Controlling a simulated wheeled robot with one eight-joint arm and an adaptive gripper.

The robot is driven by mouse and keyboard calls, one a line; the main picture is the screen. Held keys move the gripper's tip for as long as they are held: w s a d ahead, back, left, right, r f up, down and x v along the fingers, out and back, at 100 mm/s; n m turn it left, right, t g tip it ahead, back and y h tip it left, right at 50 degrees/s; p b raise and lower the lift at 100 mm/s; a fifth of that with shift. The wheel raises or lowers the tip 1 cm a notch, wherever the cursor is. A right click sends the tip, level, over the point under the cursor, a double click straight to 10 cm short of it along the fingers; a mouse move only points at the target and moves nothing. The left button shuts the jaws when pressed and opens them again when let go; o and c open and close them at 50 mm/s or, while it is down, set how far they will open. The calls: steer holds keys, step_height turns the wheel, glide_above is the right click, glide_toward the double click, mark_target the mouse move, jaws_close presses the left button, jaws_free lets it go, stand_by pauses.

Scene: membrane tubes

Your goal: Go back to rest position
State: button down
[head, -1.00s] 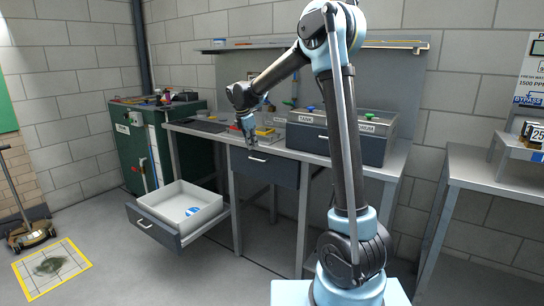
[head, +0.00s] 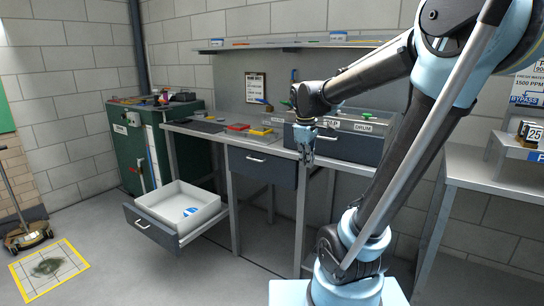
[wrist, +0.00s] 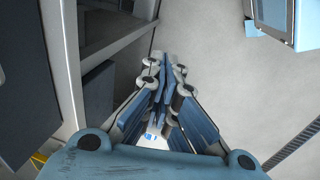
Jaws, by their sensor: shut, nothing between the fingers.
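My gripper (head: 307,158) hangs at the end of my arm in the head view, in front of the right part of the workbench and near the DRUM-labelled box. Its fingers point down. In the wrist view my gripper (wrist: 162,95) has its blue fingers drawn together, with nothing seen held between them. The floor shows beyond the fingers in that view.
The workbench (head: 205,139) carries red and yellow trays and a labelled grey box (head: 345,146). A drawer (head: 150,224) stands pulled out at lower left with a blue-and-white item (head: 190,211) inside. A second metal table (head: 490,178) is at right. Floor between is clear.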

steer(key=s+d+f+m, duration=0.3)
steer(key=s+f+m, duration=0.2)
steer(key=s, duration=0.5)
steer(key=s+d+f+m+y, duration=0.1)
steer(key=s+d+f+m, duration=0.2)
steer(key=s+f+m, duration=0.3)
steer(key=s+f, duration=0.2)
steer(key=s, duration=0.2)
steer(key=shift+d, duration=0.25)
